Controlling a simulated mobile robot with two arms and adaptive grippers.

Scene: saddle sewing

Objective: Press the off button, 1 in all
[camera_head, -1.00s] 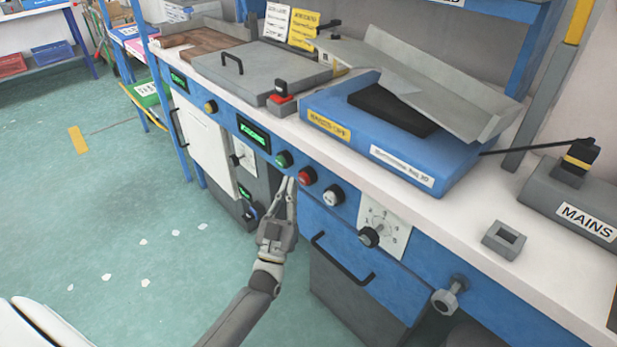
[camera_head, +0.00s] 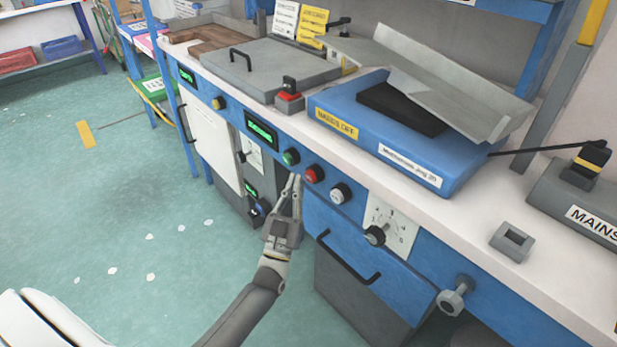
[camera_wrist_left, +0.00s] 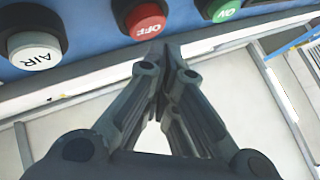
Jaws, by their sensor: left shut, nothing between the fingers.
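The off button is a round red button marked OFF (camera_wrist_left: 146,22) at the top of the left wrist view. In the head view the red button (camera_head: 313,174) sits on the blue front panel between a green and a white button. My left gripper (camera_head: 295,178) is shut and empty. Its fingertips (camera_wrist_left: 160,52) are just below the red button, close to it. I cannot tell whether they touch it. My right gripper is not in view.
A green ON button (camera_wrist_left: 225,10) and a white AIR button (camera_wrist_left: 36,52) flank the red one. A dial (camera_head: 375,236), a drawer handle (camera_head: 348,262) and a clamp knob (camera_head: 452,300) are to the right. A blue machine (camera_head: 400,150) stands on the bench above.

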